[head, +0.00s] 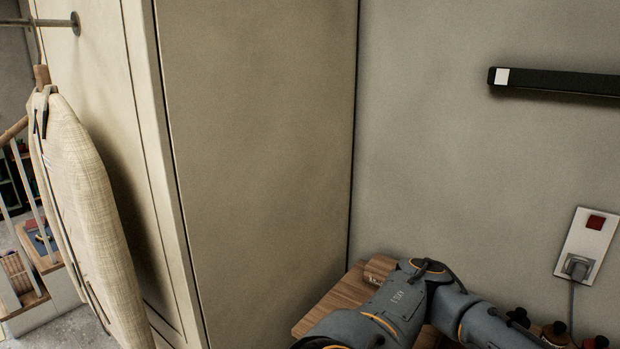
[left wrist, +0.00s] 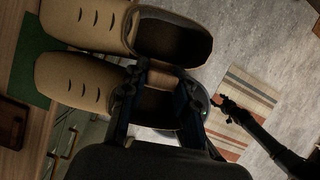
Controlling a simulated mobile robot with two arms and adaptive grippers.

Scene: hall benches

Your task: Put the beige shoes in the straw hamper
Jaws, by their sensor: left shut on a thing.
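A pair of beige shoes (left wrist: 85,82) fills the upper left of the left wrist view, side by side, with dark openings. My left gripper (left wrist: 160,80) is shut on the pair at the heel of the lower shoe. Its fingers hide part of that heel. A dark arm with a small end piece, seemingly my right gripper (left wrist: 228,108), shows at the right of this view, apart from the shoes. Its jaws are too small and dark to read. I cannot see the straw hamper in either view. No gripper shows in the head view.
The left wrist view shows a green mat (left wrist: 30,60), a striped rug (left wrist: 245,95) and bare grey floor (left wrist: 265,45).

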